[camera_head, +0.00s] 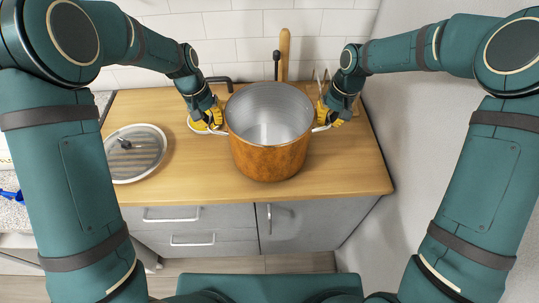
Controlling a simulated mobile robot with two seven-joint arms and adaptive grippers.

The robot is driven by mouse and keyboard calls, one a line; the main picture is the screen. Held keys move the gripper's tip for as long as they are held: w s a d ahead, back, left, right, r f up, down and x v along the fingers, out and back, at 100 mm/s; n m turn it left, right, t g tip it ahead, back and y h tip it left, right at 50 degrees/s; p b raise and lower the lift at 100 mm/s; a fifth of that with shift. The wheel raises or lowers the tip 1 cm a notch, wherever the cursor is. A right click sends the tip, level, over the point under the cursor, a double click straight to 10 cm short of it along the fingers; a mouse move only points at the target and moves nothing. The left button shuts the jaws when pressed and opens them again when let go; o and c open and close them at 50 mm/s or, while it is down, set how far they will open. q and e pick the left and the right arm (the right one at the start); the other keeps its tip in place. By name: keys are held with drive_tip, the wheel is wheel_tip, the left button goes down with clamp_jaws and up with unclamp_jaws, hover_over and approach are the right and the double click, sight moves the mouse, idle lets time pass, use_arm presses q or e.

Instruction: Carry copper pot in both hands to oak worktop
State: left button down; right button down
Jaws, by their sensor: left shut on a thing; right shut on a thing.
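The copper pot (267,160) is upright at the oak worktop (210,185), near the middle of the picture. Its silvery inside is empty. I cannot tell from this angle whether its base touches the wood. My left gripper (216,129) is shut on the handle at the pot's left side. My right gripper (326,125) is shut on the handle at its right side. The yellow fingers partly hide both handles.
A round lid (137,152) with a dark knob lies on the worktop's left part. Behind the pot stand a wooden utensil (284,55) and a dark tap-like bar (220,80). Grey drawers (185,220) are below. A white wall is at the right.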

use_arm(q)
drive_tip(key=shift+f+b, duration=0.65)
drive_tip(key=shift+f, duration=0.05)
use_arm(e)
drive_tip(key=shift+f, duration=0.65)
use_arm(q)
drive_tip(key=c, duration=1.3)
unclamp_jaws()
use_arm(e)
drive_tip(key=c, duration=1.3)
unclamp_jaws()
drive_tip(key=shift+f, duration=0.1)
use_arm(q)
drive_tip(key=shift+o, duration=1.3)
use_arm(e)
drive_tip(key=shift+o, duration=1.3)
use_arm(q)
drive_tip(key=shift+s, duration=0.1)
use_arm(e)
drive_tip(key=shift+s, duration=0.1)
drive_tip(key=shift+r, duration=0.2)
use_arm(q)
wheel_tip(320, 180, up, 12)
drive_tip(key=a, duration=0.2)
drive_tip(key=shift+a, duration=0.2)
use_arm(e)
wheel_tip(320, 180, up, 12)
drive_tip(key=d, duration=0.2)
drive_tip(key=shift+d+f, duration=0.15)
drive_tip(key=shift+f, duration=0.05)
